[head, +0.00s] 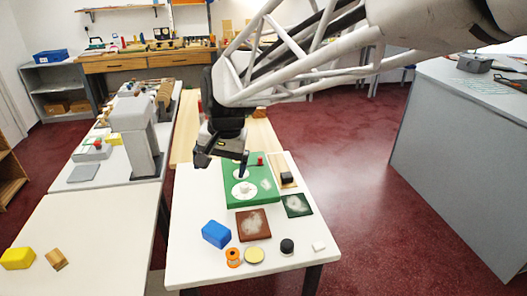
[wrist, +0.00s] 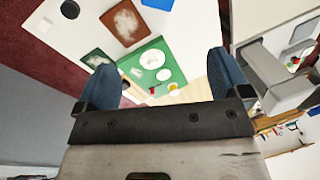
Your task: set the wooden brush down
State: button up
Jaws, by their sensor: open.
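My gripper (head: 224,164) is open above the far part of a green board (head: 232,197) on the white table. In the wrist view my two blue-grey fingers (wrist: 164,80) stand wide apart, with nothing seen held between them. The green board (wrist: 177,74) shows below and beyond them, with pale round patches and a small red piece on it. I cannot clearly make out the wooden brush. A pale wooden piece with a dark block (head: 287,178) lies right of the green board, but I cannot tell whether it is the brush.
A brown swatch (head: 253,224), a dark green swatch (head: 297,205), a blue block (head: 216,234), an orange spool (head: 233,257), a yellowish disc (head: 254,255), a black round piece (head: 287,246) and a white block (head: 319,246) occupy the table. A grey machine (head: 139,140) stands left.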

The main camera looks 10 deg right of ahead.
jog(key=s+d+f+n+t+h, duration=0.1)
jog(key=s+d+f+n+h, duration=0.1)
jog(key=s+d, duration=1.4)
jog(key=s+n, duration=0.1)
jog(key=s, duration=0.2)
jog(key=shift+s+d+f+t, duration=0.15)
jog(key=shift+s+d+t, duration=0.1)
jog(key=shift+d+t, duration=0.1)
